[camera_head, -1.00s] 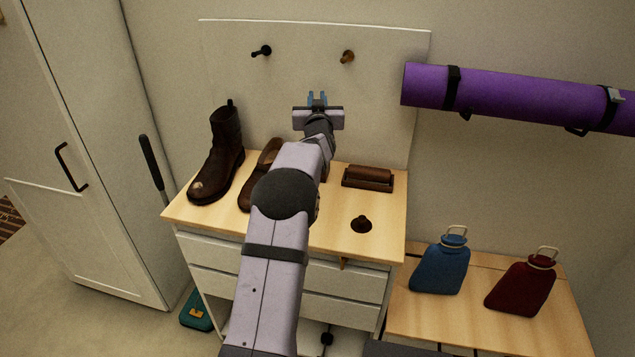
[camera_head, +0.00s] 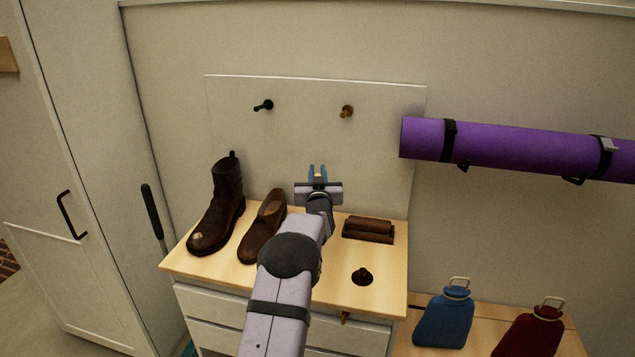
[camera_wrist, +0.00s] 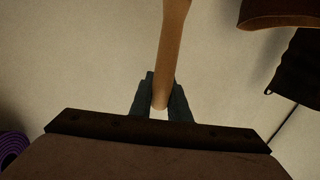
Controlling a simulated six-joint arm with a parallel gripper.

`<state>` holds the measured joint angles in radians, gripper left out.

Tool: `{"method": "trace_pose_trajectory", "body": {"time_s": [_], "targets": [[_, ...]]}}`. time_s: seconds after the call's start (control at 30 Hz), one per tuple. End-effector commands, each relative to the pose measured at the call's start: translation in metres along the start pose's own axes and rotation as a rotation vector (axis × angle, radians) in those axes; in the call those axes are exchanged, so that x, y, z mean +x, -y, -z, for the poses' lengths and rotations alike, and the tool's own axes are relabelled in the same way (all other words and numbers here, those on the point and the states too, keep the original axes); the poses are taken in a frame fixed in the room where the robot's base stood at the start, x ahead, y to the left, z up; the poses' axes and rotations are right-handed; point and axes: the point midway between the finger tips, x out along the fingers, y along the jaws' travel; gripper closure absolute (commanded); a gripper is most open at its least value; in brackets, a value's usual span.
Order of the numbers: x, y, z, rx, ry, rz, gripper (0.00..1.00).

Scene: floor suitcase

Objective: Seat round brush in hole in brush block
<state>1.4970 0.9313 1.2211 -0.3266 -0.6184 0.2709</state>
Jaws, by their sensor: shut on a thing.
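My gripper (camera_head: 317,172) is in the air above the back of the cabinet top, in front of the white wall board. In the wrist view my gripper (camera_wrist: 160,100) is shut on a light wooden stick-like handle (camera_wrist: 173,50), which looks like the round brush's; its far end runs out of the frame. A brown block (camera_head: 368,230) with a rounded piece along it lies on the cabinet top, right of my gripper. A small dark round piece with a knob (camera_head: 362,277) stands in front of it. I cannot tell surely which is the brush block, and no hole shows.
A tall boot (camera_head: 218,205) and a low shoe (camera_head: 264,228) stand left of my arm. Two pegs (camera_head: 264,105) (camera_head: 346,111) stick out of the board. A purple rolled mat (camera_head: 520,150) hangs at right. Blue (camera_head: 444,318) and red (camera_head: 531,332) flasks stand lower right.

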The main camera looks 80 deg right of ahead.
Motion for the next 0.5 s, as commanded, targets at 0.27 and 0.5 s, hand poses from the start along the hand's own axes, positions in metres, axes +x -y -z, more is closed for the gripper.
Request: {"method": "trace_pose_trajectory", "body": {"time_s": [0.27,0.5], "targets": [[-0.001,0.0,-0.029,0.0,0.001,0.0,1.0],[-0.001,0.0,-0.03,0.0,0.0,0.0,1.0]]}}
